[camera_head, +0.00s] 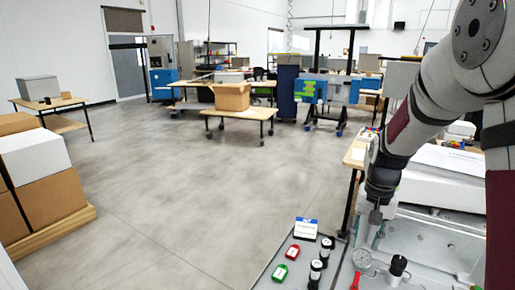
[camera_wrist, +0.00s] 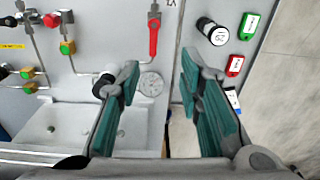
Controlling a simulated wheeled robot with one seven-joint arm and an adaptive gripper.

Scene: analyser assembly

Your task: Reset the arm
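My arm reaches in from the upper right in the head view, and my gripper (camera_head: 376,226) points down above the analyser panel (camera_head: 425,240). In the wrist view the two teal-padded fingers of my gripper (camera_wrist: 160,68) are spread apart with nothing between them. A round pressure gauge (camera_wrist: 150,84) on the panel shows beyond the gap between the fingers. A red valve handle (camera_wrist: 153,38) stands above it in that view. A black-and-white cylinder lies partly hidden behind the left finger.
Beside the panel, a narrow tabletop (camera_head: 262,284) holds black bottles (camera_head: 326,250), a red tag (camera_head: 293,252), a green tag (camera_head: 279,272) and a card (camera_head: 305,228). Boxes on a pallet (camera_head: 50,232) stand at left. The middle floor (camera_head: 180,190) is clear; a cart with a box (camera_head: 231,97) stands beyond.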

